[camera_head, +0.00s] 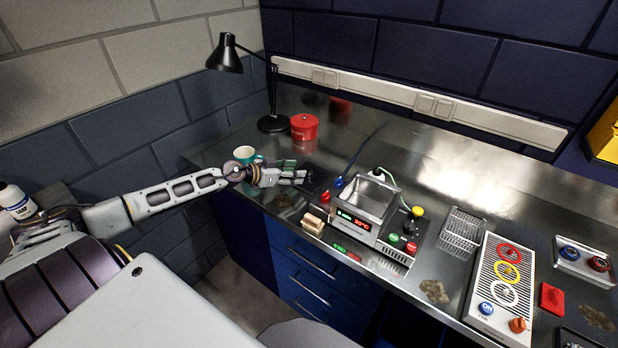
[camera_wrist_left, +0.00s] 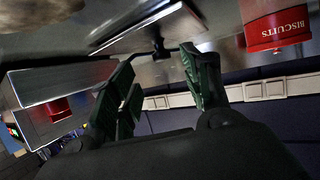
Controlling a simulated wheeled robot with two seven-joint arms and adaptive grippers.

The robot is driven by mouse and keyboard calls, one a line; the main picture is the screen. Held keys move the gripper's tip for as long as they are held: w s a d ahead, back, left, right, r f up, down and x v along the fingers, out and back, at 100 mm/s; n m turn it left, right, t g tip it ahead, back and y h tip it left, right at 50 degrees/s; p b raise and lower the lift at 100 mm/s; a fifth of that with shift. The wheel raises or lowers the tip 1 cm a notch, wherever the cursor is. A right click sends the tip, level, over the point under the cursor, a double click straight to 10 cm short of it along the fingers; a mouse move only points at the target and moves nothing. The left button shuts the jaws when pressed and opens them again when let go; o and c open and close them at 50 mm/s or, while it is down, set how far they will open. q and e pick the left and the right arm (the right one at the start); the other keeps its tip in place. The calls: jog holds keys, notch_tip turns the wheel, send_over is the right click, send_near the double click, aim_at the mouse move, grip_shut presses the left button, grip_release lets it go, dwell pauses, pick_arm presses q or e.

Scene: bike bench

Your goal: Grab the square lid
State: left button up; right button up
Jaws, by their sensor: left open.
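The square lid is a flat grey metal plate (camera_wrist_left: 130,28) with a dark rim and a small black knob, at the top middle of the left wrist view. In the head view a dark flat shape (camera_head: 316,172) beside my gripper looks like the lid, partly hidden by the fingers. My left gripper (camera_head: 302,177) is open over the bench; in the left wrist view its green-padded fingers (camera_wrist_left: 158,62) stand apart, with the black knob showing in line with the gap. I cannot tell whether they touch it. My right gripper is not in view.
A metal water bath (camera_head: 370,200) stands right of the gripper. A red biscuits tin (camera_head: 304,127), a teal mug (camera_head: 245,154) and a black lamp (camera_head: 228,58) are close behind and left. A wire rack (camera_head: 461,232) and a hotplate panel (camera_head: 500,282) stand farther right.

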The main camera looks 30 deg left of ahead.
aim_at(308, 170)
pick_arm(q)
jog(key=shift+w, duration=0.25)
jog(key=shift+x, duration=2.35)
grip_shut()
